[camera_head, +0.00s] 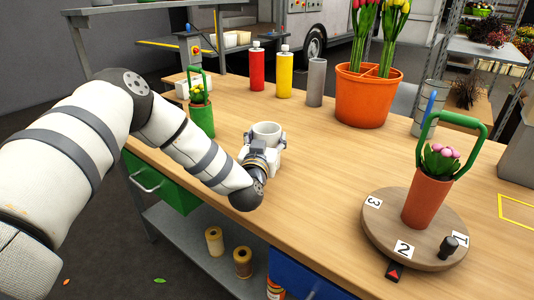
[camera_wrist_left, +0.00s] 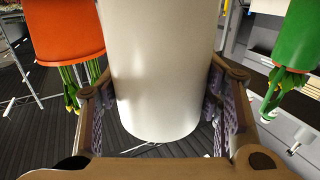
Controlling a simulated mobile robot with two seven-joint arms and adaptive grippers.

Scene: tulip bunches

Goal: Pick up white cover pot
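The white cover pot (camera_head: 267,130) is near the table's front edge, left of the middle; my gripper hides its lower part in the head view. My left gripper (camera_head: 264,157) is at its near side. In the left wrist view the white pot (camera_wrist_left: 165,70) fills the space between the two fingers (camera_wrist_left: 160,105), one along each side. The pads lie at or very near its wall; I cannot tell whether they press on it. I cannot tell whether its base touches the table. My right gripper is not in view.
A green pot (camera_head: 201,120) with yellow tulips stands to the left. A large orange pot (camera_head: 366,98), red bottle (camera_head: 257,72), yellow bottle (camera_head: 284,86) and grey cylinder (camera_head: 316,83) stand behind. A numbered turntable (camera_head: 380,225) bears a terracotta pot (camera_head: 426,202). The table centre is clear.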

